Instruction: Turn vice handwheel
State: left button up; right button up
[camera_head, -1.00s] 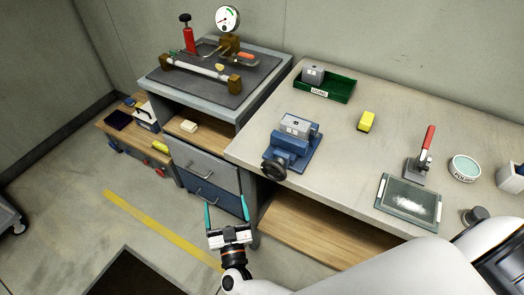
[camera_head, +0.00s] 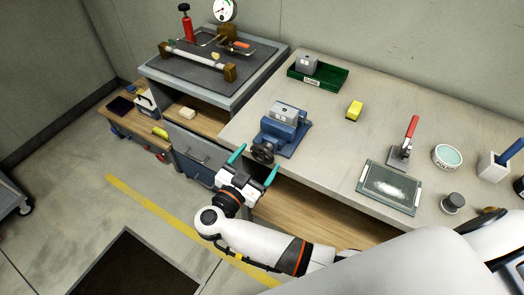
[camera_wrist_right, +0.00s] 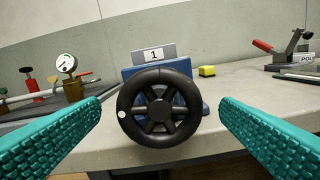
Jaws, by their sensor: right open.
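The blue vice (camera_head: 284,131) stands at the front left of the workbench, with a grey block (camera_head: 284,111) in its jaws. Its black handwheel (camera_head: 262,152) faces the front edge. My right gripper (camera_head: 254,162) is open with teal fingers, just in front of the handwheel. In the right wrist view the spoked handwheel (camera_wrist_right: 159,107) sits centred between the two wide-apart fingers (camera_wrist_right: 160,125), touching neither. A white dot marks its lower left rim. Behind it is a grey block labelled 1 (camera_wrist_right: 154,53). My left gripper is not in view.
A green tray (camera_head: 331,83) with a grey block, a yellow block (camera_head: 355,110), a red-handled clamp (camera_head: 404,146) and a glass plate (camera_head: 390,186) are on the bench. A gauge rig (camera_head: 215,52) stands on the left cabinet.

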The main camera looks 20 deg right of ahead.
aim_at(261, 156)
jog(key=shift+x, duration=1.55)
jog(key=shift+a, duration=0.1)
jog(key=shift+c, duration=0.3)
jog(key=c, duration=0.9)
jog(key=shift+c, duration=0.2)
jog(key=m, duration=0.3)
jog(key=shift+s+f, duration=0.1)
jog(key=shift+f, duration=0.05)
jog(key=shift+m+b, duration=0.65)
jog(key=shift+m, duration=1.25)
